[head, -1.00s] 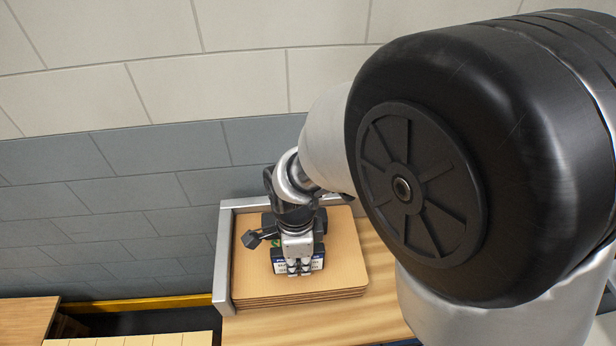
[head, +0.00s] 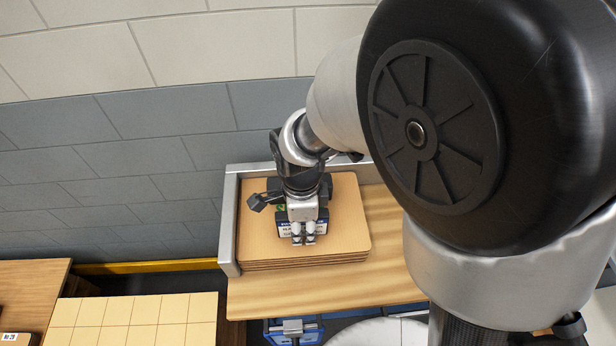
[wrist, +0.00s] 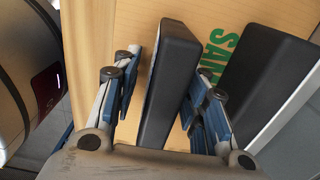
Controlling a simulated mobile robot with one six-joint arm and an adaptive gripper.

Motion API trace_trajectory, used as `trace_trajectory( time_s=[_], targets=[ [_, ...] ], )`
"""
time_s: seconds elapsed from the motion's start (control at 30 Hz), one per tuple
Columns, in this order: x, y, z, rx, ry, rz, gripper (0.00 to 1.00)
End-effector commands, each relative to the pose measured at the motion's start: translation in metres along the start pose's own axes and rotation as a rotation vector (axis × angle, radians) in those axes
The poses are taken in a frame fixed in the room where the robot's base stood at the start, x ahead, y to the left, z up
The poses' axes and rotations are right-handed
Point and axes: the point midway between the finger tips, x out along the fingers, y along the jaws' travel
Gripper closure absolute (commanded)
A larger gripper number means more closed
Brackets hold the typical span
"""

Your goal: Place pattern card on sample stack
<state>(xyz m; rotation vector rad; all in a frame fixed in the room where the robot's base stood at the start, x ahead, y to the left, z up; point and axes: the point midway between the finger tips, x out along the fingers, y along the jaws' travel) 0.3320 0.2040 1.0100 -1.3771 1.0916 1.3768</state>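The sample stack (head: 346,205), several flat tan boards, lies in a grey corner frame. My gripper (head: 303,238) points down over the middle of its top. Below the fingertips, a dark blue and white labelled piece (head: 284,229), likely the pattern card, shows partly. In the wrist view, a black raised bar (wrist: 168,88) stands between the fingers of my gripper (wrist: 163,98). The fingers are apart, with a gap showing on the left side of the bar. Green letters (wrist: 219,50) show on the tan surface beside it. My gripper hides most of the labelled piece.
The grey frame (head: 229,225) edges the stack at left and back. A second black block (wrist: 262,75) lies right of the bar. A bare wooden strip (head: 320,287) runs in front. Yellowish tiles (head: 135,310) lie front left. A block wall (head: 130,150) stands behind.

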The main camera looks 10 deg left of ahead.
Motion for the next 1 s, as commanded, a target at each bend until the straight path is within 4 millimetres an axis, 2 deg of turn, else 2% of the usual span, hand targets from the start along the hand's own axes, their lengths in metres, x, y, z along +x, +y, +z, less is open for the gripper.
trace_trajectory(
  time_s=[0.17, 0.5, 0.77, 0.87, 1.0],
  targets=[
    [-0.024, -0.001, 0.001, 0.0, -0.002, -0.005, 0.6],
    [-0.097, -0.001, 0.0, 0.0, -0.002, -0.005, 0.6],
    [-0.123, 0.0, -0.002, -0.007, -0.001, -0.004, 0.6],
    [-0.136, 0.002, -0.015, -0.066, -0.008, -0.027, 0.6],
    [-0.169, 0.015, -0.056, -0.276, -0.008, -0.101, 0.6]
  ],
)
